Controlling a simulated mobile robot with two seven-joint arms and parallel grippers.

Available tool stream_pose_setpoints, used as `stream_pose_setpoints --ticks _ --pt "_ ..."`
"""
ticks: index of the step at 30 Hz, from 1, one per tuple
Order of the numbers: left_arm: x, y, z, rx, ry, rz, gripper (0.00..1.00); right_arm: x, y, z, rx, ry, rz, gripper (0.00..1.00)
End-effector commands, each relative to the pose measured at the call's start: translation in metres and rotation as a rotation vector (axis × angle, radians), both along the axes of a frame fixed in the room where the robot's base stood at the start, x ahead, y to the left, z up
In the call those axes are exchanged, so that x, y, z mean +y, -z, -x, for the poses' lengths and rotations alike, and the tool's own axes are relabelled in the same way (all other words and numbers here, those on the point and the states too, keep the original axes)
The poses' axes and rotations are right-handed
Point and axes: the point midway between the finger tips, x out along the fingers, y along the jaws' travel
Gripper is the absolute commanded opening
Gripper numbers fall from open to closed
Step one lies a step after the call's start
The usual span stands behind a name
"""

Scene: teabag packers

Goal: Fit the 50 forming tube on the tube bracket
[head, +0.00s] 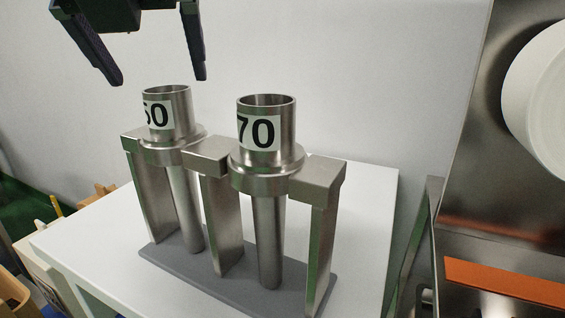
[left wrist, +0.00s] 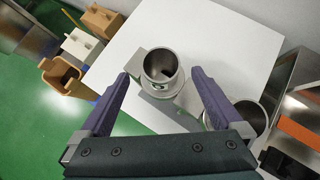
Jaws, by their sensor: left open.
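The 50 forming tube (head: 179,106) is a steel tube with a wide collar and a "50" label. It stands upright in the left place of a steel rack on a grey base (head: 228,284). The 70 tube (head: 264,142) stands upright beside it on the right. My left gripper (head: 162,82) is open and empty above the 50 tube, apart from it. In the left wrist view the open fingers are spread on either side of the 50 tube's mouth (left wrist: 161,66). The tube bracket cannot be made out for certain. My right gripper is not in view.
The rack stands on a white table (head: 372,190) against a pale wall. At the right is a steel machine with a white roll (head: 540,98) and an orange strip (head: 505,284). Wooden-coloured bins (left wrist: 68,80) stand on the green floor at the left.

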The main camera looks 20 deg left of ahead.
Motion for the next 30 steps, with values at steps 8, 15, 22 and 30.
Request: stream_pose_setpoints --ticks 8,15,22,30 --pt "0.014 0.025 -0.021 0.005 -0.001 -0.001 1.0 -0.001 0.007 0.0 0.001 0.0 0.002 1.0" --pt "0.025 0.044 -0.042 0.009 0.0 -0.001 1.0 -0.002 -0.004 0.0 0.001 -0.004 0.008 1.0" --pt "0.032 0.062 -0.056 0.005 0.004 0.001 1.0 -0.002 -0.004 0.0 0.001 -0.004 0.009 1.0" --pt "0.032 0.062 -0.056 0.005 0.006 0.001 0.91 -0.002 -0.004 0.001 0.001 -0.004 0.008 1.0"
